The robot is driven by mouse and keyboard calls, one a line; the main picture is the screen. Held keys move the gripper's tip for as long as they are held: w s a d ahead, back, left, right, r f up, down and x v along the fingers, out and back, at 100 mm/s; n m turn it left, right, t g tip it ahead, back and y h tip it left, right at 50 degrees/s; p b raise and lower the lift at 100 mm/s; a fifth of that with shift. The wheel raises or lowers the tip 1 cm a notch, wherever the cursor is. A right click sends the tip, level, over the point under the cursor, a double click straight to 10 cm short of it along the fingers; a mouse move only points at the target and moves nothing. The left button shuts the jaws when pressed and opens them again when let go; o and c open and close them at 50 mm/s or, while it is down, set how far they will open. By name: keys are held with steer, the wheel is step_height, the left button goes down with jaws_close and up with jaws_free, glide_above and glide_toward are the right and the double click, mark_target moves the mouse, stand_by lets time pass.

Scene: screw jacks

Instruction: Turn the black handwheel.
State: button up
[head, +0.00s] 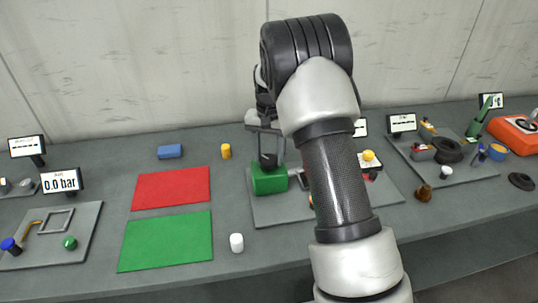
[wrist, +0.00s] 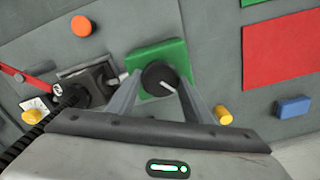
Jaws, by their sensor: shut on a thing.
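The black handwheel (wrist: 157,77) is a round dark knob with a pale pointer mark. It sits on a green block (wrist: 146,54) in the wrist view. In the head view the handwheel (head: 268,161) shows as a small dark shape on top of the green block (head: 269,181), left of my arm. My gripper (wrist: 159,80) is over the block with one finger on each side of the handwheel, shut on it. In the head view my gripper (head: 267,148) points down at the handwheel, and my arm hides part of the panel behind it.
A grey panel (head: 273,214) carries the green block and other fittings. A red mat (head: 172,188), a green mat (head: 165,241), a blue block (head: 170,152), a yellow cylinder (head: 226,151) and a white cylinder (head: 237,243) lie to the left. Another panel (head: 480,176) stands right.

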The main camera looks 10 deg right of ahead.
mark_target(269, 159)
steer(key=shift+r+m, duration=0.1)
steer(key=shift+m, duration=0.7)
steer(key=o, duration=1.1)
steer(key=shift+c, duration=0.2)
step_height(269, 159, up, 17)
steer(key=shift+r, duration=0.2)
